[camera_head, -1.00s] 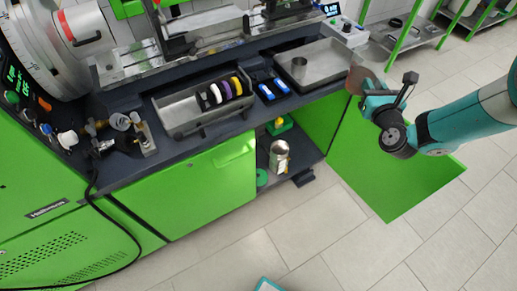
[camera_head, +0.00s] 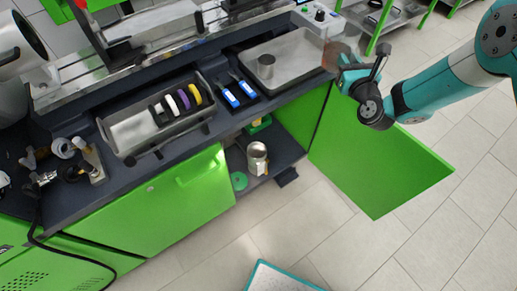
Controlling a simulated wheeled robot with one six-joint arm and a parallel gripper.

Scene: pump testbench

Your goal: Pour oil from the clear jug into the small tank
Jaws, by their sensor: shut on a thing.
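My gripper (camera_head: 347,66) is at the right end of the bench, beside the corner of a shallow metal tray (camera_head: 307,50). It is shut on a see-through brownish thing, which looks like the clear jug (camera_head: 332,57). The jug is small in view and partly hidden by the gripper, so its tilt and oil level cannot be told. I cannot tell whether the cup or another vessel is the small tank.
A grey bin (camera_head: 130,133) with several coloured rings sits left of the tray, with blue-marked items (camera_head: 232,95) between them. A metal can (camera_head: 257,159) stands on the lower shelf. An open green door (camera_head: 375,160) hangs below my arm.

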